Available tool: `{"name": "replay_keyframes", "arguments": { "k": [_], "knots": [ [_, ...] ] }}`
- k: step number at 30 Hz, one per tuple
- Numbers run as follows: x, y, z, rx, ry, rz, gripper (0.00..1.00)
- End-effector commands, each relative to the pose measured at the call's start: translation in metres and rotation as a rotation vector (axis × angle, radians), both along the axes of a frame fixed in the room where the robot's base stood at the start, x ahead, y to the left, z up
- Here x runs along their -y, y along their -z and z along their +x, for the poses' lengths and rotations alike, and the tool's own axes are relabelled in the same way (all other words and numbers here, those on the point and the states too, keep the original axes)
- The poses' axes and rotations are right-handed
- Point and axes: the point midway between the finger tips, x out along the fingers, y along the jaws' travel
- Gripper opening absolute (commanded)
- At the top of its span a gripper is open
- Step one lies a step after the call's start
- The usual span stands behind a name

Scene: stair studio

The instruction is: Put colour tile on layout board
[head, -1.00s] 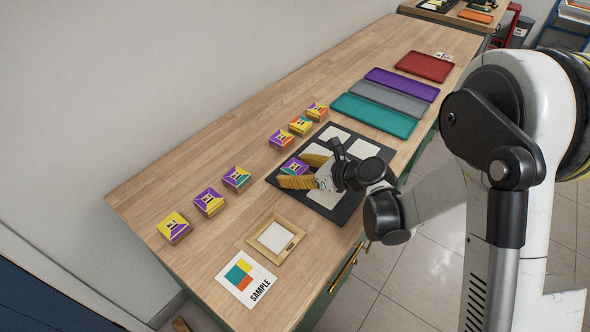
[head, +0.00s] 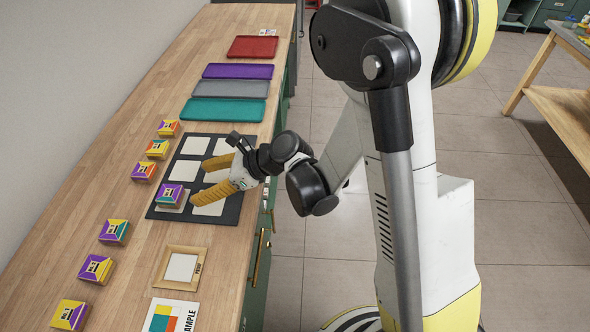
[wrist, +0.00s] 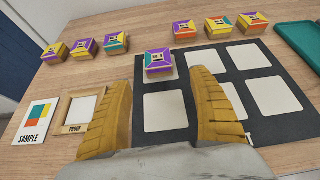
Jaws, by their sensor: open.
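The layout board (head: 236,206) is a dark sheet with pale square cells in two columns. It also shows in the wrist view (wrist: 239,118). A mainly purple colour tile (head: 172,194) rests on its near-left cell; the same tile (wrist: 158,62) is beyond my fingertips in the wrist view. The other visible cells look bare. My gripper (head: 199,182) is open and empty over the board, to the right of that tile, its yellow fingers pointing left. In the wrist view its fingers (wrist: 160,80) stand wide apart, with a bare cell showing between them.
Three tiles (head: 157,148) line the table left of the board; three more (head: 97,268) lie nearer. A proof frame (head: 161,267) and sample card (head: 153,314) lie in front. Teal (head: 224,111), grey (head: 232,88), purple (head: 238,70) and red (head: 252,46) trays lie beyond.

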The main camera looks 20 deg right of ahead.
Motion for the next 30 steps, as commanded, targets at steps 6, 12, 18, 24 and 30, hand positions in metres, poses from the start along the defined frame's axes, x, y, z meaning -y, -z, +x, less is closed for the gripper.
{"name": "replay_keyframes", "arguments": {
  "k": [6,12,18,24,30],
  "knots": [
    [0.042,-0.037,-0.011,0.287,-0.139,-0.307,0.71],
    [0.104,-0.075,-0.045,0.617,-0.415,-0.743,0.71],
    [0.170,-0.102,-0.095,0.863,-0.792,-1.161,0.71],
    [0.220,-0.115,-0.140,0.990,-1.176,-1.462,0.71],
    [0.242,-0.119,-0.160,1.023,-1.374,-1.578,0.71]
  ]
}}
